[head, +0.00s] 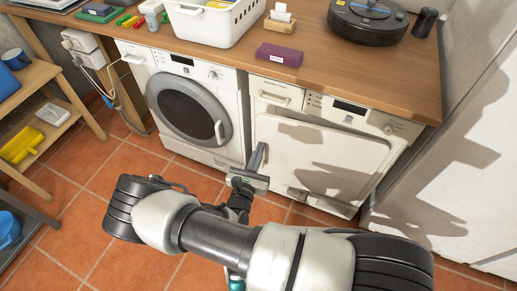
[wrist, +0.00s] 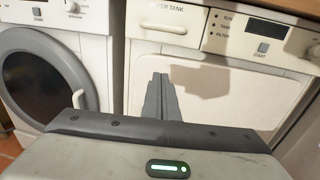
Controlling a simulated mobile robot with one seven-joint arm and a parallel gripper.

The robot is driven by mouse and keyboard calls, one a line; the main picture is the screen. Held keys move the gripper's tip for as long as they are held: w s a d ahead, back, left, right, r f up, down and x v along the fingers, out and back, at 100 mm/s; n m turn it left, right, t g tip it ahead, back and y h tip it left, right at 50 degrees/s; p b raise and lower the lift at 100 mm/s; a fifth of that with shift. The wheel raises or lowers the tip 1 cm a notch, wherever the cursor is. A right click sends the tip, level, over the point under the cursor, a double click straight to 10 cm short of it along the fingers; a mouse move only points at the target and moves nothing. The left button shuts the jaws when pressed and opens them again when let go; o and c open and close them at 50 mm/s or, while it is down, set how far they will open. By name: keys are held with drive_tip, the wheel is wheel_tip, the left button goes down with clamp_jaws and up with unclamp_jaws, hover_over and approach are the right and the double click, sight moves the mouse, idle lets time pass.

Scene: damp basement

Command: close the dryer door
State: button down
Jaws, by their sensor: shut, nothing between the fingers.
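The dryer (head: 408,147) is the white machine on the right under the worktop. Its square white door (head: 345,150) shows in the head view, with my arm's shadow across it. The door also fills the middle of the wrist view (wrist: 225,95). It lies nearly parallel to the dryer front; I cannot tell whether it is fully shut or slightly ajar. My gripper (head: 259,150) is shut and empty, at the left part of the door. In the wrist view its fingertips (wrist: 160,78) point at the door's left part; contact cannot be told.
A washing machine (head: 190,105) with a round grey door stands left of the dryer. The worktop (head: 340,70) above holds a white basket (head: 215,22), a purple box (head: 279,54) and a robot vacuum (head: 368,20). A wooden shelf (head: 35,75) stands at left. Tiled floor (head: 85,190) is clear.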

sight(270, 120)
drive_tip(key=b+x, duration=0.1)
drive_tip(key=x, duration=0.9)
drive_tip(key=shift+w+d, duration=0.15)
drive_tip(key=shift+w, duration=0.2)
drive_tip(key=shift+w, duration=0.3)
drive_tip(key=w, duration=0.2)
drive_tip(key=w+b, duration=0.1)
drive_tip(key=shift+w+d+f+h, duration=0.15)
drive_tip(key=shift+d+f+h, duration=0.05)
drive_tip(key=shift+d+h, duration=0.15)
drive_tip(key=shift+w+r+m, duration=0.1)
drive_tip(key=shift+w+m, duration=0.15)
drive_tip(key=shift+m, duration=0.05)
drive_tip(key=shift+s, duration=0.1)
